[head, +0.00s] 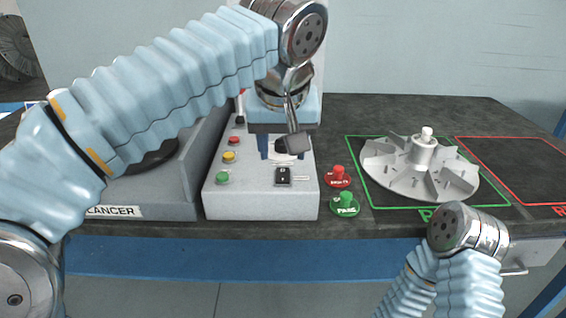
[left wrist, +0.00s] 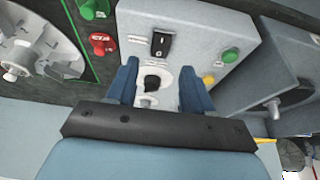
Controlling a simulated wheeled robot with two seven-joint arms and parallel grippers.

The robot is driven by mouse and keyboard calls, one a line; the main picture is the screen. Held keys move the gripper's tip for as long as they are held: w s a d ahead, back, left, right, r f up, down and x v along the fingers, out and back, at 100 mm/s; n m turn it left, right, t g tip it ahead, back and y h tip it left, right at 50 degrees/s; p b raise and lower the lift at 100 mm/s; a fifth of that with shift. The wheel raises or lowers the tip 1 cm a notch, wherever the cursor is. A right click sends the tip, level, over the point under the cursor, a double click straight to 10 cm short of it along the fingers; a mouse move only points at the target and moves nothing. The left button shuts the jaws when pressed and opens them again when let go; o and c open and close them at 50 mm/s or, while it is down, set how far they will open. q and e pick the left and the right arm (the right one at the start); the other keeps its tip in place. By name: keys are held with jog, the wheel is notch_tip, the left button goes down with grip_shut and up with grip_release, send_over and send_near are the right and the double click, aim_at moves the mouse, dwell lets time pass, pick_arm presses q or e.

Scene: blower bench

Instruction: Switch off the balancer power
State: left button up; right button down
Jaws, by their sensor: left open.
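The balancer's light grey control box (head: 260,205) stands in the middle of the bench. A black rocker switch (head: 283,176) is on its sloped top, near the front. It also shows in the left wrist view (left wrist: 160,43). A black rotary knob (left wrist: 153,82) on a white plate sits behind the rocker. My left gripper (head: 283,153) is open above the box, with its two blue fingers on either side of the knob. I cannot tell if they touch it. Nothing is held. The switch positions are not clear. My right gripper is out of view.
Red (head: 234,140), yellow (head: 229,156) and green (head: 222,177) buttons line the box's left side. Red (head: 338,177) and green (head: 345,205) labelled buttons stand to its right. A finned impeller (head: 405,180) lies in the green-outlined area. The red-outlined area (head: 520,165) is empty.

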aim_at(283, 173)
pick_arm(q)
jog(key=x, duration=0.5)
jog(key=shift+w+f, duration=0.15)
jog(key=shift+f, duration=0.15)
